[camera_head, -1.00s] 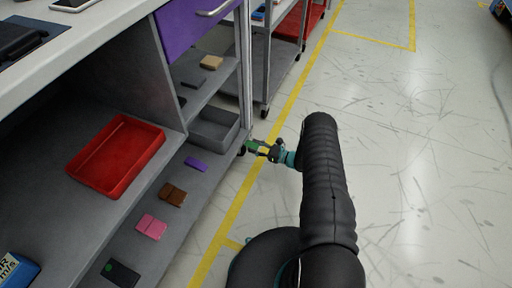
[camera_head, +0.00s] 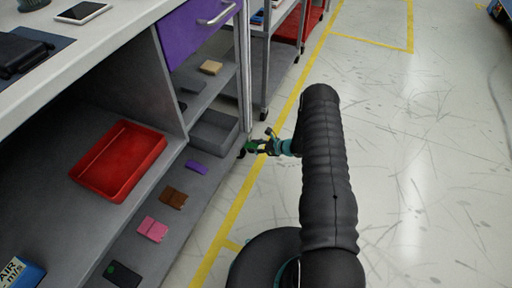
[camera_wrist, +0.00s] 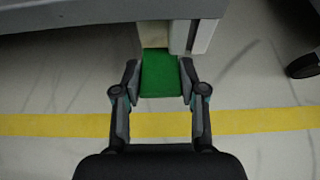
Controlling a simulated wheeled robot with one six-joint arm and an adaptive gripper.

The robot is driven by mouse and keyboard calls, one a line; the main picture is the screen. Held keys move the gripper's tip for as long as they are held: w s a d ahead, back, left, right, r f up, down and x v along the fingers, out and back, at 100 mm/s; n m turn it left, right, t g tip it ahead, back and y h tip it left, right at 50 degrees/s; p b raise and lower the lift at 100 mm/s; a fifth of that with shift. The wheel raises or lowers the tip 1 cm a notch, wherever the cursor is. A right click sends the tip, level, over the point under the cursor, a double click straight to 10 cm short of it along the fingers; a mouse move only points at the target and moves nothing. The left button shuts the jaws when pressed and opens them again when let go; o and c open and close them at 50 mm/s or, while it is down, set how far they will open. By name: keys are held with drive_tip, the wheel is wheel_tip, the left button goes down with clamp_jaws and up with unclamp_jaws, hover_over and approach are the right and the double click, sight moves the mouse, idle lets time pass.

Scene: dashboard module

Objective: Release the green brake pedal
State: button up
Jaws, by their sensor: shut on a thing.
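The green brake pedal (camera_wrist: 160,74) is a flat green block under the edge of the grey bench unit, in the upper middle of the wrist view. My gripper (camera_wrist: 160,80) has one finger on each side of it and is shut on it. In the head view, my gripper (camera_head: 266,145) is low beside the corner leg of the bench, with the green pedal (camera_head: 250,147) at its tip. The mount behind the pedal is partly hidden under the bench edge.
A wheel (camera_wrist: 303,66) stands on the floor at the right of the wrist view. The bench's lower shelf holds a red tray (camera_head: 110,185), a grey bin (camera_head: 208,136) and several small blocks. Open floor with yellow lines lies to the right.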

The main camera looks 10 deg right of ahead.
drive_tip(key=shift+s+a+g+h, duration=0.1)
drive_tip(key=shift+a+g+h, duration=0.15)
drive_tip(key=shift+g+h, duration=0.05)
drive_tip(key=o, duration=1.1)
drive_tip(key=shift+a, duration=0.1)
drive_tip(key=shift+o, duration=0.2)
drive_tip(key=shift+d, duration=0.2)
drive_tip(key=shift+r, duration=0.1)
drive_tip(key=shift+d+r, duration=0.15)
drive_tip(key=shift+d, duration=0.05)
drive_tip(key=v, duration=1.1)
drive_tip(key=shift+s, duration=0.25)
drive_tip(key=shift+d, duration=0.1)
